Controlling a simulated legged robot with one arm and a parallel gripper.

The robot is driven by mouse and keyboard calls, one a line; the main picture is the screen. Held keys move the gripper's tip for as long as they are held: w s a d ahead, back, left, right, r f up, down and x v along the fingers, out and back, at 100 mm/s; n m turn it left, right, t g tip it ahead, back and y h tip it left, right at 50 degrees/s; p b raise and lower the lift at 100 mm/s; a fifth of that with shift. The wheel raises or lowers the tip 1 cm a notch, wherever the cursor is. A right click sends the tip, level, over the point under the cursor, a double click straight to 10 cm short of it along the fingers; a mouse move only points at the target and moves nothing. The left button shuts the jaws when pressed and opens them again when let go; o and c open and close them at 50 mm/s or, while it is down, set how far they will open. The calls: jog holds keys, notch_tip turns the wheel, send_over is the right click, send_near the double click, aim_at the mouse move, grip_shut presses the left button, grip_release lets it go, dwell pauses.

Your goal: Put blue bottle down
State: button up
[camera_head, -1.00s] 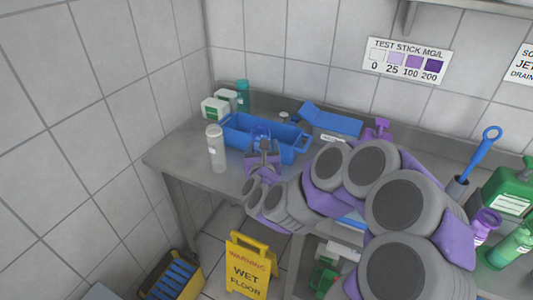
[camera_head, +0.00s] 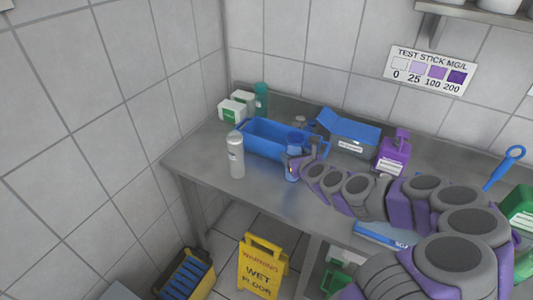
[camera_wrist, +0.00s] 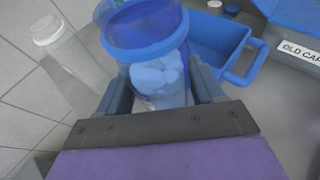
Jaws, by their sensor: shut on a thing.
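The blue bottle (camera_wrist: 150,45) is a translucent blue container with pale round contents, upright or nearly so between my jaws in the wrist view. In the head view, the blue bottle (camera_head: 296,137) is in front of the right end of the blue tray. My gripper (camera_head: 293,165) is shut on it from the right. The bottle's base is low over the steel table (camera_head: 215,185); I cannot tell whether it touches. My gripper (camera_wrist: 155,100) hides the bottle's lower part in the wrist view.
A blue tray (camera_head: 262,145) stands behind the bottle. A white bottle (camera_head: 236,155) stands to the left. White-and-green boxes (camera_head: 232,110), a teal bottle (camera_head: 261,97), a blue-lidded grey box (camera_head: 347,133) and a purple container (camera_head: 393,155) are near. The front left tabletop is clear.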

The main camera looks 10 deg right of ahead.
jog(key=w+a+f+b, duration=0.2)
jog(key=w+a+f, duration=0.2)
jog(key=w+a, duration=0.3)
jog(key=shift+x, duration=1.05)
jog(key=o, duration=0.9)
jog(key=shift+w+a, duration=0.1)
jog(key=shift+a, duration=0.05)
jog(key=shift+o, duration=1.2)
jog(key=shift+d, duration=0.7)
jog(key=shift+a+r, duration=0.1)
